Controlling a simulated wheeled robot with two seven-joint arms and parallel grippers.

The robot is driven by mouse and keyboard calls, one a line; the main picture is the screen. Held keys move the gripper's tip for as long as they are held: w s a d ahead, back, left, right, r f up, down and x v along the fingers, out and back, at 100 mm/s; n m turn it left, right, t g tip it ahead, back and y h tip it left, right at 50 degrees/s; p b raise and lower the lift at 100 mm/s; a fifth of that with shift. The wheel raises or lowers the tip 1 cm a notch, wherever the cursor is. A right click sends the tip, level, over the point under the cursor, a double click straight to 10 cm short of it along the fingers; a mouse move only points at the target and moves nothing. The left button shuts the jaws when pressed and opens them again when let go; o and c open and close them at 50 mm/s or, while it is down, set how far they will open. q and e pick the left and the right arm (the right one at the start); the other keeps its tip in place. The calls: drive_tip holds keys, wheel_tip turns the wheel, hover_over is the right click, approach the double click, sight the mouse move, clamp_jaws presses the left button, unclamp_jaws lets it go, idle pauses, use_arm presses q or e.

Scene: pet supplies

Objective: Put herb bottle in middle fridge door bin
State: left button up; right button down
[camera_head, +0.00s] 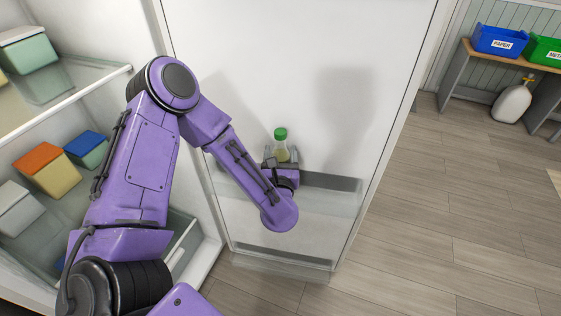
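The herb bottle (281,154) is small and clear with pale green contents and a green cap. It stands upright between the fingers of my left gripper (281,159), which looks shut on it. The lower part of the bottle is hidden by the gripper. The bottle is in front of the white fridge door (270,60), at the left part of the clear middle door bin (335,200). I cannot tell whether the bottle is inside the bin or just above it. My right gripper is not in view.
A lower clear door bin (285,262) is below. The open fridge at left has glass shelves (75,98) with several lidded containers, among them an orange-lidded one (47,170). At right are wooden floor and a bench (500,57) with a blue bin (500,41).

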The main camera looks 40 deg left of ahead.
use_arm(q)
wheel_tip(320, 180, down, 3)
drive_tip(key=shift+f, duration=0.1)
drive_tip(key=shift+f+b, duration=0.5)
drive_tip(key=shift+b, duration=0.3)
drive_tip(key=o, duration=1.2)
drive_tip(key=shift+r, duration=0.1)
